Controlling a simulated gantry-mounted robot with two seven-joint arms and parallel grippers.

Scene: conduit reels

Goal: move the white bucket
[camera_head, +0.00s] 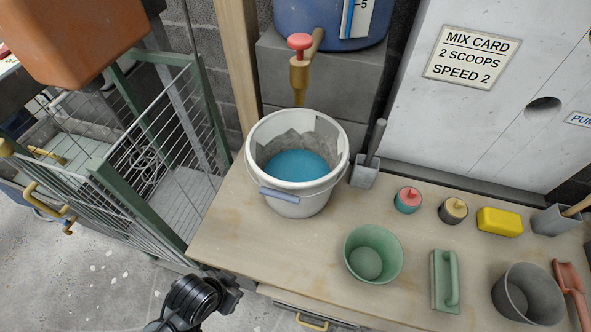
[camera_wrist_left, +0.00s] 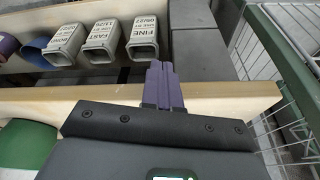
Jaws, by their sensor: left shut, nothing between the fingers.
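The white bucket (camera_head: 317,201) stands upright near the left end of the bench in the head view. It holds blue liquid, has grey residue on its inner wall, and its handle with a blue-grey grip hangs at the front. The brass tap (camera_head: 299,74) with a red knob is just above and behind its rim. My left gripper (camera_wrist_left: 160,68) shows in the left wrist view with its purple fingers shut together and empty. A dark part of my arm is at the bottom of the head view, in front of the bench and apart from the bucket. My right gripper is not seen.
The wooden bench (camera_head: 227,235) also carries a green bucket (camera_head: 373,254), a green float (camera_head: 445,281), a grey bucket (camera_head: 528,293), a yellow sponge (camera_head: 499,221) and a grey holder (camera_head: 364,174). A green mesh cage (camera_head: 160,130) stands left. Labelled containers (camera_wrist_left: 102,40) show in the wrist view.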

